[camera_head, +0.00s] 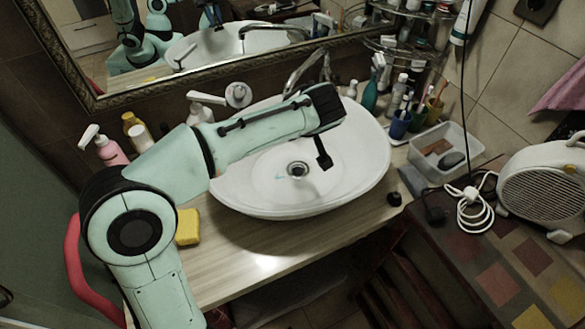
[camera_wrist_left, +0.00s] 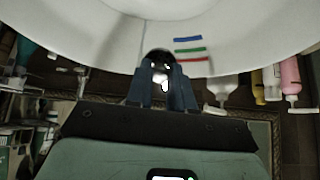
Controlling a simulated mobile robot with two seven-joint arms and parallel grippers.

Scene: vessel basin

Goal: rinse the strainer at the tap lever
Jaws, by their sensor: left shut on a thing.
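My left gripper (camera_head: 323,156) hangs over the right half of the white basin (camera_head: 355,170), its dark fingers pointing down. In the left wrist view its two fingers (camera_wrist_left: 162,92) are close together, shut on a small dark, shiny round thing (camera_wrist_left: 160,66), which looks like the strainer; its shape is hard to make out. In the head view I cannot make out the held thing. The metal tap (camera_head: 303,72) stands behind the basin, partly behind my forearm; its lever is not clear. A round metal drain (camera_head: 297,169) shows in the basin floor. My right gripper is not in view.
A yellow sponge (camera_head: 188,227) lies on the wooden counter (camera_head: 250,262). Pump bottles stand left of the basin. Cups with brushes (camera_head: 400,125), several bottles and a clear tray (camera_head: 445,152) crowd the right. A fan heater (camera_head: 545,185) stands further right. The front counter is mostly clear.

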